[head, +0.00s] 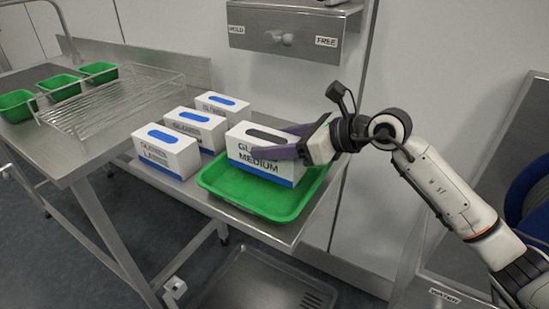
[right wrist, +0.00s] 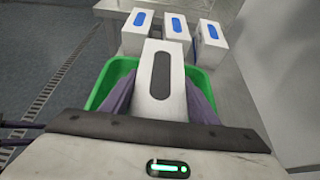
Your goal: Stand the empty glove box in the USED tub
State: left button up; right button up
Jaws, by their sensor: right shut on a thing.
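The glove box marked MEDIUM (head: 259,166) is white with a blue band at its base and a dark slot on top. My right gripper (head: 270,142) is shut on it, with purple fingers along two opposite sides. The box is upright, inside the outline of the green tub (head: 240,200); I cannot tell whether its base touches the tub floor. In the right wrist view, the box (right wrist: 160,92) sits between the fingers with the green tub (right wrist: 101,88) around it. No USED label is readable on the tub. My left gripper is out of view.
Three more glove boxes with blue slots, the nearest (head: 166,154), stand left of and behind the tub on the steel table. Small green tubs (head: 62,88) and a clear rack (head: 110,100) are at the left. A wall fixture (head: 282,30) carries HOLD and FREE labels.

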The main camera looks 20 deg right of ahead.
notch_tip(320, 180, down, 4)
jog(key=shift+r, duration=0.2)
jog(key=o, duration=1)
jog(key=b+v, duration=0.1)
jog(key=v, duration=0.9)
jog(key=shift+s+d, duration=0.25)
jog(key=shift+d, duration=0.05)
jog(key=shift+s+d+r, duration=0.4)
jog(key=shift+s+r, duration=0.05)
